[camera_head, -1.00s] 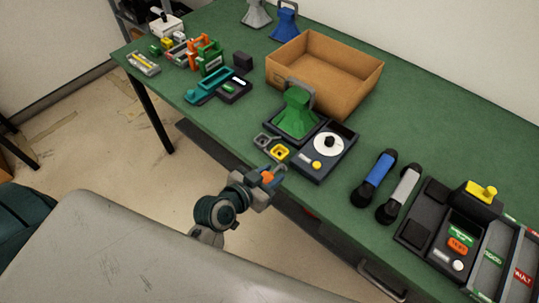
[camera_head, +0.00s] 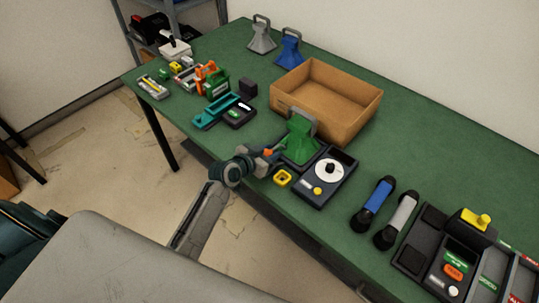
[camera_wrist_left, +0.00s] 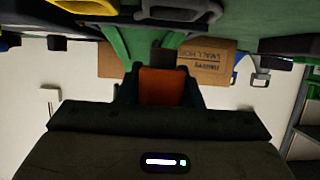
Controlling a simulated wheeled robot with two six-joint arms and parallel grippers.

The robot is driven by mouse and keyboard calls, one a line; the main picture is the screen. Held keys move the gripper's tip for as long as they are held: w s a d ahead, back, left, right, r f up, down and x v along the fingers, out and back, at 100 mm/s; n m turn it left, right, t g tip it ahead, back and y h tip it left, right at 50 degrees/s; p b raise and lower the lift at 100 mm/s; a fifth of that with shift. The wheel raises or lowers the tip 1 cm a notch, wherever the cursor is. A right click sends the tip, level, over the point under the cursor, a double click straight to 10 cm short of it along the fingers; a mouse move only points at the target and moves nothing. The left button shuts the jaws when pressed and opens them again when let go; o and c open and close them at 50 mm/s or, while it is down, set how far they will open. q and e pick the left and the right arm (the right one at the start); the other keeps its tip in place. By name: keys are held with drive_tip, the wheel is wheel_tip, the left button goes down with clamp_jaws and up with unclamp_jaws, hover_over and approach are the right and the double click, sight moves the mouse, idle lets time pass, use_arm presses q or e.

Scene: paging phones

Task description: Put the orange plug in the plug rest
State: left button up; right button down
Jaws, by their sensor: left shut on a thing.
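My left gripper (camera_head: 273,156) is shut on the orange plug (camera_head: 268,153), at the left front corner of the dark phone unit. The plug also shows between the fingers in the left wrist view (camera_wrist_left: 161,87). A square yellow holder (camera_head: 283,178) on the table edge is just in front of the gripper. The grey holder beside it is hidden behind the gripper, so I cannot tell whether the plug touches it. My right gripper is not in view.
A green horn-shaped handset (camera_head: 300,140) stands close behind the gripper. The phone unit with a white dial (camera_head: 329,168) is to its right. An open cardboard box (camera_head: 300,98) stands behind. A teal cradle (camera_head: 213,113) lies to the left.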

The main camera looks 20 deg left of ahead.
use_arm(q)
drive_tip(key=shift+w+a+f, duration=0.15)
drive_tip(key=shift+w+f, duration=0.05)
drive_tip(key=shift+w, duration=0.15)
wheel_tip(320, 180, down, 3)
drive_tip(key=shift+r+p, duration=0.2)
drive_tip(key=shift+p, duration=0.3)
drive_tip(key=shift+f, duration=0.3)
drive_tip(key=shift+f+b, duration=0.25)
drive_tip(key=shift+b, duration=0.15)
drive_tip(key=o, duration=1)
drive_tip(key=shift+o, duration=0.2)
